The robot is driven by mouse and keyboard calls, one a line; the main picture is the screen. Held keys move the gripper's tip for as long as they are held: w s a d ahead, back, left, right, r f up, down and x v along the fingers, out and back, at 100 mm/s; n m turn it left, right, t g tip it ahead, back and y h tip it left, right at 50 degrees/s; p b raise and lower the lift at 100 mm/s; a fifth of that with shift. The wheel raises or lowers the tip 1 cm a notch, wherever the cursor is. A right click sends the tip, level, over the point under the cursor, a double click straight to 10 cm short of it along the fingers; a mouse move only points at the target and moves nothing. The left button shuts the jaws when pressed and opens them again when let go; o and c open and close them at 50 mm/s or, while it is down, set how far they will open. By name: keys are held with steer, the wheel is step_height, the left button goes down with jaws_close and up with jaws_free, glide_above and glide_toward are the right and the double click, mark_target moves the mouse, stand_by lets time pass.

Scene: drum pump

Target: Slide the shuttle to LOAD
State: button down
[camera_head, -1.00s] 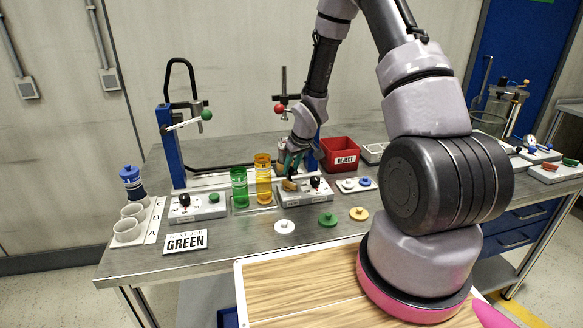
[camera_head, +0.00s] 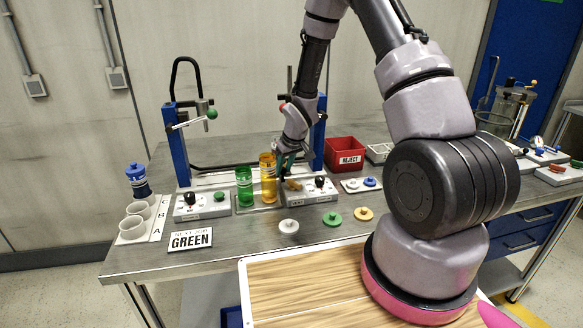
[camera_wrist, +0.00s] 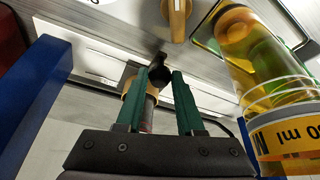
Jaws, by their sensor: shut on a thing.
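My gripper (camera_head: 284,166) is low over the bench, behind the right control box (camera_head: 312,190) and just right of the orange bottle (camera_head: 268,178). In the wrist view its green fingers (camera_wrist: 160,82) close around a dark round-ended handle (camera_wrist: 159,66). A tan ring (camera_wrist: 128,84) shows beside the left finger, on a pale strip. The shuttle's body is largely hidden by my fingers, and I cannot tell its exact position or read a LOAD mark. The green bottle (camera_head: 244,187) stands left of the orange one.
The orange bottle (camera_wrist: 265,85) is close to my fingers in the wrist view. A blue post (camera_wrist: 35,95) is on the opposite side. A tan knob (camera_wrist: 178,18) is near my fingertips. A red REJECT bin (camera_head: 345,152) stands to the right. Loose caps lie in front.

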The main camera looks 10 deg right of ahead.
steer(key=shift+a, duration=0.2)
steer(key=c, duration=0.5)
jaws_free()
steer(key=shift+c, duration=0.2)
steer(key=v, duration=1)
steer(key=shift+s+r, duration=0.25)
steer(key=shift+r, duration=0.1)
